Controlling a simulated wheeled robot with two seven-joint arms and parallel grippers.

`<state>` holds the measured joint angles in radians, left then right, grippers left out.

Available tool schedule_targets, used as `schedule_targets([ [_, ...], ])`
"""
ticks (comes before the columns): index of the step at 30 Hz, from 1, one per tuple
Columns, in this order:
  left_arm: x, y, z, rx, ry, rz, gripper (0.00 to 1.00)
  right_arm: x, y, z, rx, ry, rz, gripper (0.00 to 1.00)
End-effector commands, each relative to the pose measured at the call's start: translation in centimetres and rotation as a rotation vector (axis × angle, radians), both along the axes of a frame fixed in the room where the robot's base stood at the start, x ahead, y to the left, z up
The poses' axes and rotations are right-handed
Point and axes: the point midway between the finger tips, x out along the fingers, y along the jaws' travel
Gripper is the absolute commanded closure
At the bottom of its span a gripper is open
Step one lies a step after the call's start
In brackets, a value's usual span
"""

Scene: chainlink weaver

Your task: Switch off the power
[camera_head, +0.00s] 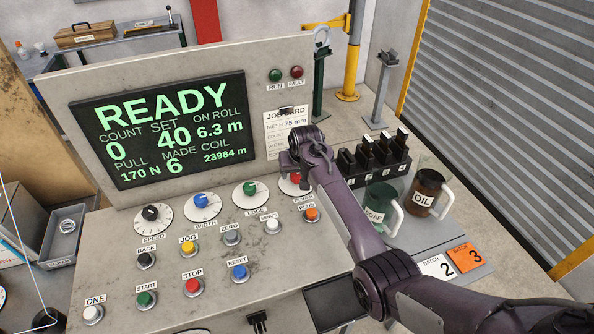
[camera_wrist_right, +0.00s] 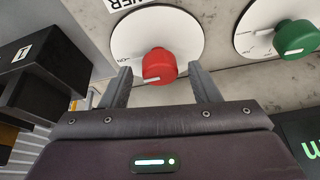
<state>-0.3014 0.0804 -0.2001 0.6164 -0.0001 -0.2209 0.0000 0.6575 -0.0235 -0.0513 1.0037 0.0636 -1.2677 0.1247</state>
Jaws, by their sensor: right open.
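The red power knob (camera_head: 296,179) sits on a white dial at the right end of the knob row, partly hidden by my right gripper (camera_head: 300,160) in the head view. In the right wrist view the red knob (camera_wrist_right: 158,64) shows whole, with a pale pointer mark on its lower edge and a partly cut label ending in "WER". My right gripper (camera_wrist_right: 162,84) is open, with one finger to each side of the knob and visible gaps between. Whether the fingers reach down around it I cannot tell. My left gripper is not in view.
The screen (camera_head: 160,128) reads READY. The green edge knob (camera_head: 250,188) is beside the power dial. Several push buttons, including plus (camera_head: 311,214), lie below. To the right stand a black labelled rack (camera_head: 372,160), a soap mug (camera_head: 380,207) and an oil mug (camera_head: 428,190).

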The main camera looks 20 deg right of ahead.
Motion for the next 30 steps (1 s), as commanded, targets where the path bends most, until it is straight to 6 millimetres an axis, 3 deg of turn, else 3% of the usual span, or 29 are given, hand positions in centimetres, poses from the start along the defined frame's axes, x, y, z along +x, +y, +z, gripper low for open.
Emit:
schedule_targets([
  [3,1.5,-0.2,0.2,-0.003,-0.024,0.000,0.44,0.1,0.0,-0.1,0.001,-0.001,0.000,0.44],
  [8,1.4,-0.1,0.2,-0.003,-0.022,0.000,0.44,0.1,0.0,-0.1,0.000,-0.001,0.000,0.44],
  [18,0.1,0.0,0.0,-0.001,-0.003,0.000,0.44,0.0,0.0,-0.1,0.000,0.000,0.000,0.89],
  [30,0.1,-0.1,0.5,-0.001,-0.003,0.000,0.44,0.1,-0.1,0.0,0.001,0.000,0.083,0.89],
])
